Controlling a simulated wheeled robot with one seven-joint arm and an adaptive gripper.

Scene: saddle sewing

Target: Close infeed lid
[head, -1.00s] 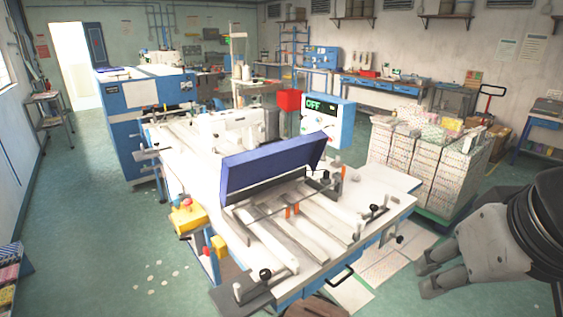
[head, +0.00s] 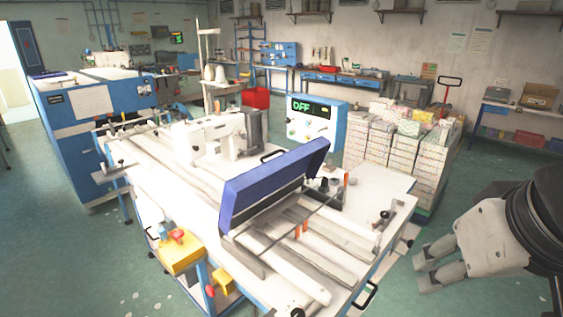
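The infeed lid (head: 268,186) is a blue panel on the white sewing machine table (head: 195,215). It stands raised and tilted over the infeed rails (head: 322,236), so it is open. A dark edge shows along its underside. My gripper (head: 425,267) is at the lower right, over the floor and apart from the machine and the lid. Its two grey fingers point left with a gap between them, and nothing is seen between them.
A control box (head: 318,118) reading OFF stands behind the lid. Stacked boxes (head: 395,150) stand to the right of the machine. A yellow box with a red button (head: 181,250) sits at the machine's near left corner.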

